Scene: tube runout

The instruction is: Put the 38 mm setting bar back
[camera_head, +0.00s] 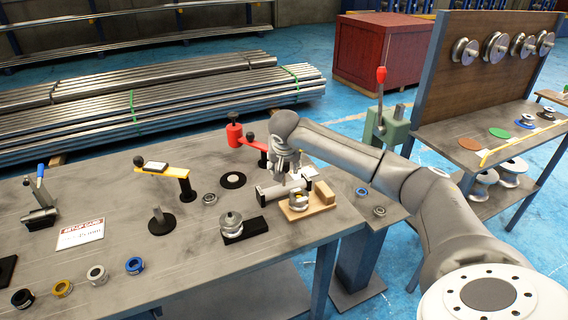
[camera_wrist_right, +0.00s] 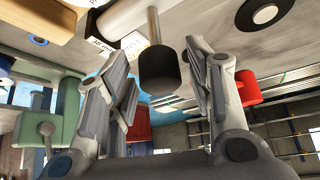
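In the right wrist view, a slim silver rod with a black cylindrical grip (camera_wrist_right: 158,70) shows between the fingers of my right gripper (camera_wrist_right: 158,85). The fingers stand apart, with a gap on both sides of the grip. I cannot tell whether this is the 38 mm setting bar. In the head view my right gripper (camera_head: 285,165) is low over the bench, above a thick silver cylinder (camera_head: 268,190) and a wooden block stand (camera_head: 322,194). A white label (camera_wrist_right: 99,46) with small print lies close by in the wrist view. My left gripper is out of view.
A set-up card (camera_head: 80,233) and several coloured rings lie left on the bench (camera_head: 190,275). A green lever press (camera_head: 386,125) stands right.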

